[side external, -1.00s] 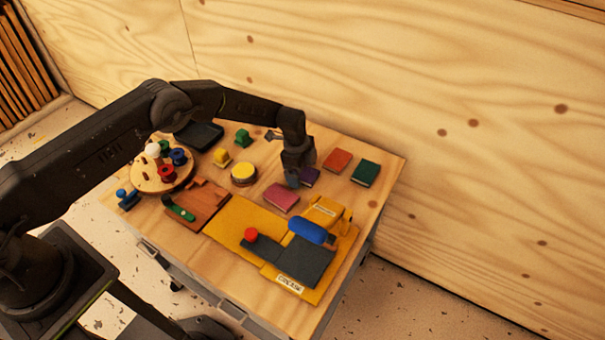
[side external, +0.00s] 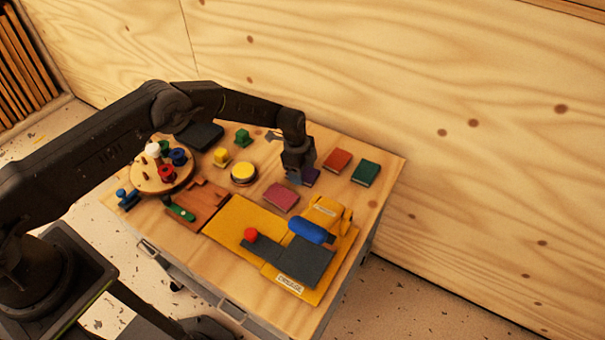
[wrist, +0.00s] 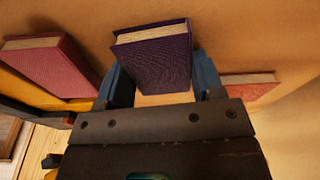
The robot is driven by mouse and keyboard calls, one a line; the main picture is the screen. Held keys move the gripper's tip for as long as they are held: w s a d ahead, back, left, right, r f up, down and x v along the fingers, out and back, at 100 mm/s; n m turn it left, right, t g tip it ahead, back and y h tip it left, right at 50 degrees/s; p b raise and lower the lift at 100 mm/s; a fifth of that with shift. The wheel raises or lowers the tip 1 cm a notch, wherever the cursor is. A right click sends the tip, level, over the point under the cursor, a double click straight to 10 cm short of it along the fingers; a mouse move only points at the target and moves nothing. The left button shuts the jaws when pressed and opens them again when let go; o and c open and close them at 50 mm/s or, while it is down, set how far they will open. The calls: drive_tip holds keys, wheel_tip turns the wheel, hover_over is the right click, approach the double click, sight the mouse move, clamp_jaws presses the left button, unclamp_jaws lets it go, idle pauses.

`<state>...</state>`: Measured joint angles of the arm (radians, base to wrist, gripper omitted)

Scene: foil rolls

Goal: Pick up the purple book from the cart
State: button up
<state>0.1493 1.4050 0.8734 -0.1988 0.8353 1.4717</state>
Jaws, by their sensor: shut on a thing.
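The purple book (side external: 312,178) is at the cart top's far side, partly hidden by my gripper (side external: 300,178) in the side view. In the wrist view, the purple book (wrist: 155,62) sits between the blue fingers of my gripper (wrist: 162,78), its pale page edge showing on top. My gripper is shut on it. Whether the book is clear of the cart top (side external: 330,195) cannot be told.
A pink book (side external: 281,197) is close on the near left. An orange-red book (side external: 338,160) and a green book (side external: 366,173) lie to the right. A yellow board (side external: 238,222) with a blue cylinder (side external: 311,229) is in front. A yellow round button (side external: 244,174) is left.

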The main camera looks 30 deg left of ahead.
drive_tip(key=shift+c, duration=0.7)
